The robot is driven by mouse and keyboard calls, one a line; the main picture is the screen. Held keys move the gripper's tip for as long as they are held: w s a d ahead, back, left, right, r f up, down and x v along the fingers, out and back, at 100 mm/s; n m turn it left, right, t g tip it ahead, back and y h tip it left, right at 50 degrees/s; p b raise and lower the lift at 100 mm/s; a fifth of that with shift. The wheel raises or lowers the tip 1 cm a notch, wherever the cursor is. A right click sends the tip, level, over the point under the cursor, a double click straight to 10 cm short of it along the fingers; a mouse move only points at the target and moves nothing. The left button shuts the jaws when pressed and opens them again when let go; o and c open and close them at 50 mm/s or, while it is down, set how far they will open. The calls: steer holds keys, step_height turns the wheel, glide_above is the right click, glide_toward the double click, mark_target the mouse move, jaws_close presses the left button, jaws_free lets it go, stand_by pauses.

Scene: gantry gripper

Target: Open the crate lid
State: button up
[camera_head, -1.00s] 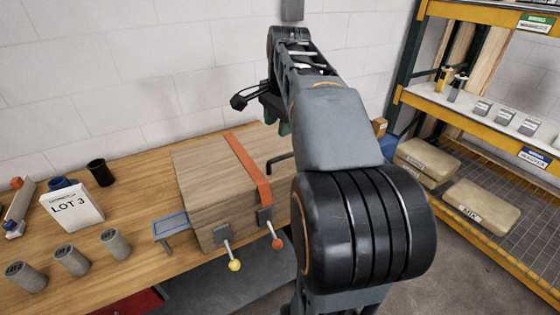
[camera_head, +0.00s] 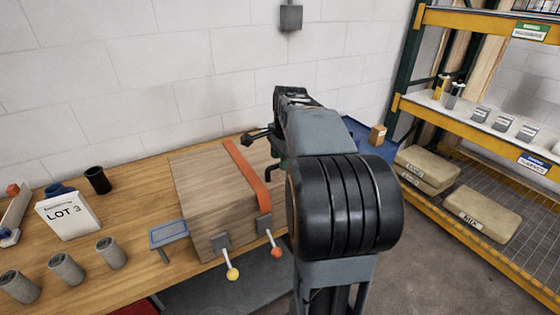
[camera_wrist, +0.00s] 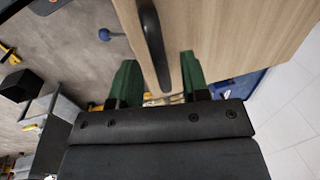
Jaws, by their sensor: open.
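The wooden crate (camera_head: 205,190) stands on the bench with its lid down flat. An orange strap (camera_head: 245,170) runs over the lid to the front edge. Two front levers have a yellow knob (camera_head: 232,273) and a red knob (camera_head: 277,252). A black handle (camera_head: 272,172) shows at the crate's right, partly behind my arm. In the wrist view, the black handle (camera_wrist: 152,45) lies between the green fingers of my gripper (camera_wrist: 158,62). They are open, one on each side, with gaps to the handle. The head view mostly hides my gripper behind my arm.
A blue-topped stand (camera_head: 168,233) is close at the crate's left. A white LOT 3 box (camera_head: 68,214), a black cup (camera_head: 97,180) and several grey cylinders stand farther left. A yellow shelf rack (camera_head: 480,120) is at right. A blue-knobbed lever (camera_wrist: 105,34) shows in the wrist view.

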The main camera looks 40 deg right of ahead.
steer(key=shift+w+f, duration=0.1)
steer(key=shift+f, duration=0.45)
jaws_close()
